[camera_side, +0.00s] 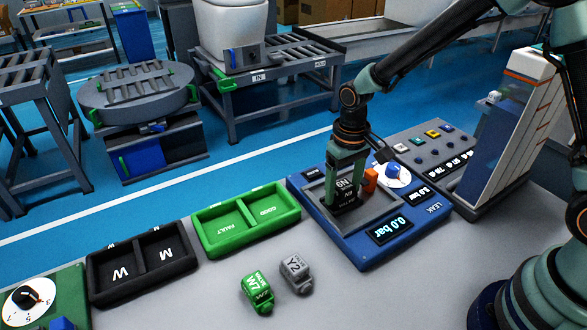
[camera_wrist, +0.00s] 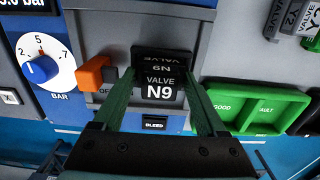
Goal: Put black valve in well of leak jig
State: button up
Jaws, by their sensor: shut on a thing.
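The black valve, marked N9, shows between the green fingers of my gripper in the wrist view (camera_wrist: 160,90). My gripper (camera_side: 345,185) is shut on the black valve (camera_side: 345,199) and points down over the leak jig. The leak jig (camera_side: 383,235) is a blue box with a grey recessed panel, an orange lever (camera_side: 370,180), a dial and a display reading 0.0 bar. The valve is at the well area of the grey panel. The well is largely hidden by the valve and fingers, and I cannot tell how deep the valve sits.
A green two-part tray (camera_side: 246,240) marked FAULT and GOOD stands left of the jig. A black two-part tray (camera_side: 140,285) is farther left. A green valve (camera_side: 257,293) and a grey valve (camera_side: 296,273) lie in front. A tall grey-and-orange unit (camera_side: 510,130) stands at right.

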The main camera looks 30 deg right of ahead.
jog(key=shift+f, duration=0.2)
jog(key=o, duration=1.4)
jog(key=shift+o, duration=0.2)
notch_tip(320, 180, up, 11)
jog(key=s+d+r+t, duration=0.5)
jog(key=s+d+r, duration=0.3)
jog(key=s, duration=0.3)
jog(key=shift+d+r+t, duration=0.25)
jog(key=shift+r+t, duration=0.05)
jog(key=shift+r, duration=0.2)
